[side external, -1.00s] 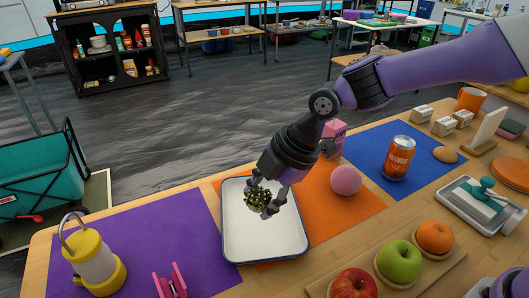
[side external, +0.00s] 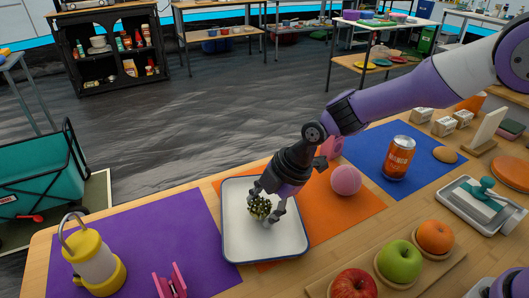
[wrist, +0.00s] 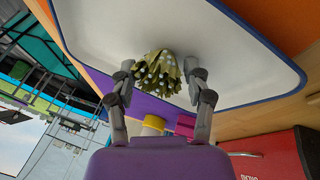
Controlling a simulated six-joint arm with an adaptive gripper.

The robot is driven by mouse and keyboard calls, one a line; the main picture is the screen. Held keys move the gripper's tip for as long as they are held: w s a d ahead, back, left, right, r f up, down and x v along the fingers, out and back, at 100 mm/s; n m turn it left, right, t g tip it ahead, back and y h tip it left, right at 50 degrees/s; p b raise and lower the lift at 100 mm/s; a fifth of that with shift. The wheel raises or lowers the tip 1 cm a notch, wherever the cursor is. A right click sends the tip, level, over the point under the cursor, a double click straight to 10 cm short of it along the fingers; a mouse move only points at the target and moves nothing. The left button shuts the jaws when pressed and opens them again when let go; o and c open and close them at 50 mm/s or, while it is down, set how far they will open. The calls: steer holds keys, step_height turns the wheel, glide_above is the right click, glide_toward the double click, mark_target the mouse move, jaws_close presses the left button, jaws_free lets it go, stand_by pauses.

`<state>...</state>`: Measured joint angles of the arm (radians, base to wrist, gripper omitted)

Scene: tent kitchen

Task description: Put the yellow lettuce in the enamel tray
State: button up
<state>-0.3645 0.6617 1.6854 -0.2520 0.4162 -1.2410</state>
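The yellow lettuce (side external: 260,208) is a small, frilly, olive-yellow head with pale spots. It sits in the enamel tray (side external: 240,244), a white tray with a dark blue rim, near its middle. In the wrist view the lettuce (wrist: 160,73) shows between my fingers, with the white tray floor (wrist: 224,62) behind it. My gripper (side external: 267,203) reaches down into the tray around the lettuce. Its fingers (wrist: 160,84) are spread, one on each side, with small gaps to the lettuce. The lettuce's underside is hidden.
The tray lies partly on an orange mat (side external: 353,213). A pink ball (side external: 346,180) is to its right and a purple mat (side external: 150,235) to its left. A yellow lantern (side external: 93,262) and a pink object (side external: 171,281) stand at the front left. Fruit (side external: 399,262) sits front right.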

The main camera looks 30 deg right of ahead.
steer(key=shift+r, duration=0.1)
stand_by(0.3)
steer(key=v, duration=1.2)
steer(key=s+d+r+m+t+h, duration=0.1)
steer(key=s+d+r+m+h, duration=0.1)
steer(key=s+d+m, duration=0.5)
steer(key=s+d+r+m+t+h, duration=0.1)
steer(key=s+d+r+m+h, duration=0.1)
steer(key=s+d+m, duration=0.5)
steer(key=d+m, duration=0.2)
steer(key=m, duration=0.4)
steer(key=shift+d+r+t, duration=0.15)
steer(key=shift+r+t, duration=0.15)
steer(key=shift+r, duration=0.1)
